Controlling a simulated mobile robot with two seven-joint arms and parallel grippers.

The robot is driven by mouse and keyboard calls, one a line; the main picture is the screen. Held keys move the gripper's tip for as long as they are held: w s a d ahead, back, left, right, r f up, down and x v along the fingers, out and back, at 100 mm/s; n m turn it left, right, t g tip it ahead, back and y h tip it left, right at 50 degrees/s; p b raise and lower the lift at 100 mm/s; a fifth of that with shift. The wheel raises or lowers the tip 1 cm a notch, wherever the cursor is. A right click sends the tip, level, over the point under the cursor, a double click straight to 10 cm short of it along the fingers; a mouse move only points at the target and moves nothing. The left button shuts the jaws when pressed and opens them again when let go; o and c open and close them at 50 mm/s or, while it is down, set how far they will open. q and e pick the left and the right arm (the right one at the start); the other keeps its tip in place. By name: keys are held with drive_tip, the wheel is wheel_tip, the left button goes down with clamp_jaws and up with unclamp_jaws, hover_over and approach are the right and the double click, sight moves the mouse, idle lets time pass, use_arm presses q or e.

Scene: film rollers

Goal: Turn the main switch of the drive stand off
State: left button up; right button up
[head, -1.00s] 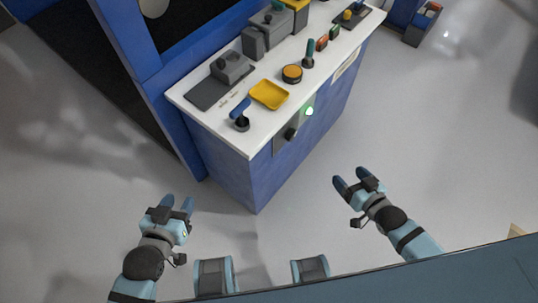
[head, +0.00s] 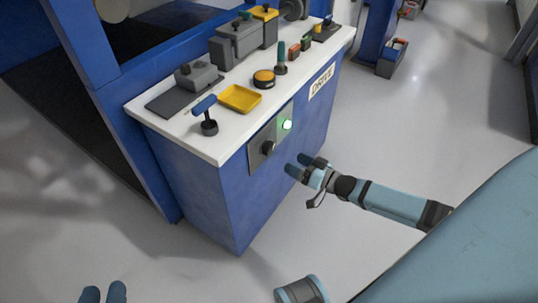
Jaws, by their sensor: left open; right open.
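The drive stand (head: 215,195) is a blue cabinet with a white top and a "DRIVE" label (head: 322,81). On its front is a grey switch plate (head: 257,155) with a black rotary knob, the main switch (head: 269,148), and a lit green lamp (head: 287,125). My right gripper (head: 306,165) is open and empty, in front of the cabinet just right of and below the knob, apparently apart from it. My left gripper (head: 104,292) is open and empty at the bottom left edge, with only its fingertips showing.
Floor in front and to the right is clear.

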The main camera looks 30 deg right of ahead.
sight(272, 151)
drive_tip(key=b+x, duration=0.2)
drive_tip(key=x, duration=0.7)
drive_tip(key=shift+f, duration=0.1)
use_arm(q)
drive_tip(key=r, duration=0.1)
drive_tip(key=d+r+t+h, duration=0.1)
drive_tip(key=r, duration=0.1)
drive_tip(key=r+t, duration=0.1)
drive_tip(key=shift+d+r+h, duration=0.25)
drive_tip(key=shift+d+h, duration=0.1)
drive_tip(key=shift+h, duration=0.05)
use_arm(e)
drive_tip(key=shift+w+a, duration=0.15)
drive_tip(key=shift+w, duration=0.15)
drive_tip(key=shift+c, duration=0.5)
drive_tip(key=c, duration=0.8)
